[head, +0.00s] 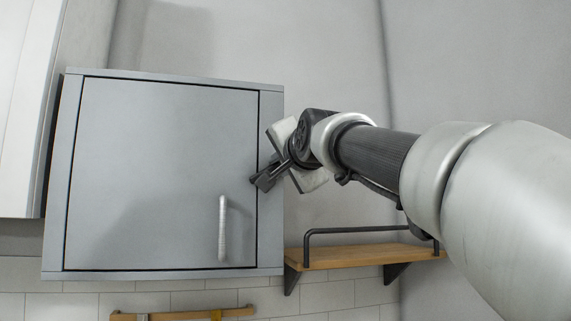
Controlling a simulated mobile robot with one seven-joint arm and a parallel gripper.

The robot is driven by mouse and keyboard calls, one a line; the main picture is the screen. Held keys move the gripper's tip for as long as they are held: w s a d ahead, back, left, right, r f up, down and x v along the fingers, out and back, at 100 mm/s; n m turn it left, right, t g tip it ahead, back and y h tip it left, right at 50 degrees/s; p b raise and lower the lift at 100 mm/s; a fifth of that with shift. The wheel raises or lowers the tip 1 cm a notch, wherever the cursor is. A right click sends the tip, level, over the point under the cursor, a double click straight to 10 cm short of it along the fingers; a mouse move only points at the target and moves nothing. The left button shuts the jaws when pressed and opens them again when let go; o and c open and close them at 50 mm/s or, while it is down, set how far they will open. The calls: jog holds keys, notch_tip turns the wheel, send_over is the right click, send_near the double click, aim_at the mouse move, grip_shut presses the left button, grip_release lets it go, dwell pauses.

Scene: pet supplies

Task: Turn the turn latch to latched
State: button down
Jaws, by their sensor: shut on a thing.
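A grey wall cabinet (73,170) hangs at the left of the head view. Its door (150,160) sits flush in the frame and looks closed. A vertical bar handle (222,228) is on the door's lower right. My gripper (258,181) reaches in from the right, at the cabinet's right frame beside the door edge. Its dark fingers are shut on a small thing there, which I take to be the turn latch. The fingers hide the latch, so its angle cannot be told.
A wooden shelf (345,256) with a black rail is on the wall below my arm. A wooden rail (180,315) runs below the cabinet. A white unit (25,110) stands at the far left. The wall above my arm is bare.

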jog(key=m, duration=0.4)
jog(key=m+p, duration=0.1)
jog(key=m, duration=0.1)
jog(key=shift+d+f, duration=0.1)
jog(key=shift+f, duration=0.2)
dwell(0.4)
jog(key=c, duration=1.7)
grip_release()
jog(key=b+v, duration=0.4)
jog(key=v, duration=1.3)
jog(key=shift+s, duration=0.2)
